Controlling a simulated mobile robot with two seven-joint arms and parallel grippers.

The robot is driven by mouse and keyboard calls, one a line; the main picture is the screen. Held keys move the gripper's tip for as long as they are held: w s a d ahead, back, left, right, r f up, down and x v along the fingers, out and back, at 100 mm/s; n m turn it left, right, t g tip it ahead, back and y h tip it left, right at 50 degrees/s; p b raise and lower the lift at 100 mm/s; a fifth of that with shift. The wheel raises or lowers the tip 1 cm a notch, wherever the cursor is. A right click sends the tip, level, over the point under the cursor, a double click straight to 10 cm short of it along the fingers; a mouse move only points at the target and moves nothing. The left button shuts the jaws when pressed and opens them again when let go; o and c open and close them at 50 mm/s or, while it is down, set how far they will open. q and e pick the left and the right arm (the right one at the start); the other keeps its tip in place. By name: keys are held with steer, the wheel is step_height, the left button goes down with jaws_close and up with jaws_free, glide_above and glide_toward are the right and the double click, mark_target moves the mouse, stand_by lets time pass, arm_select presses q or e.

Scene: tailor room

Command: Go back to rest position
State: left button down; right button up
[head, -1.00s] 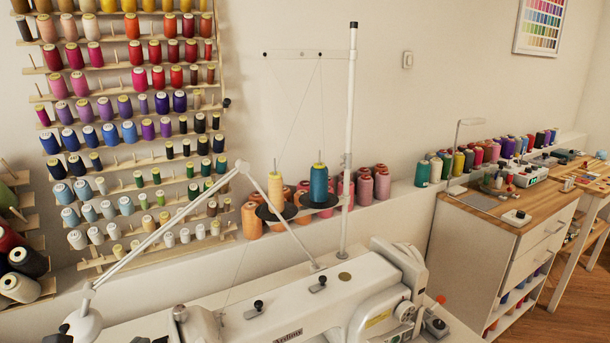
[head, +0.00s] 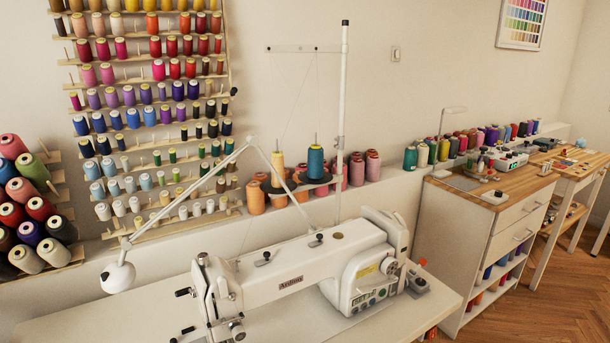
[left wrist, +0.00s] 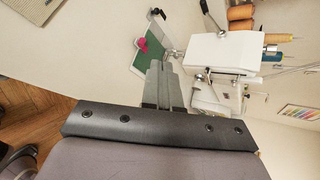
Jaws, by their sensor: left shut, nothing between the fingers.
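My left gripper (left wrist: 160,72) shows in the left wrist view. Its grey fingers are together with nothing between them. They point toward the worktable, near a green piece (left wrist: 122,56) with a small pink thing (left wrist: 142,45) by it and the white sewing machine (left wrist: 220,48). I cannot tell how far the fingers are above the table. In the head view the sewing machine (head: 290,278) stands on the white worktable (head: 90,325). Neither gripper shows in the head view, and my right gripper is in no frame.
A white lamp (head: 118,277) stands left of the machine. Thread racks (head: 150,140) hang on the wall, with more spools (head: 30,205) at far left. A wood-topped cabinet (head: 470,215) stands to the right, with bare wooden floor (head: 540,300) in front of it.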

arm_select(q)
steer(key=s+d+f+n+g+h, duration=0.1)
steer(key=s+f+n+g, duration=0.5)
steer(key=n, duration=0.5)
steer(key=s+d+f+n+g, duration=0.2)
steer(key=s+f+n, duration=0.1)
steer(key=s+n, duration=0.65)
steer(key=w+d+f+t+h, duration=0.2)
steer(key=w+f+t, duration=0.5)
steer(key=f, duration=0.2)
steer(key=shift+d, duration=0.25)
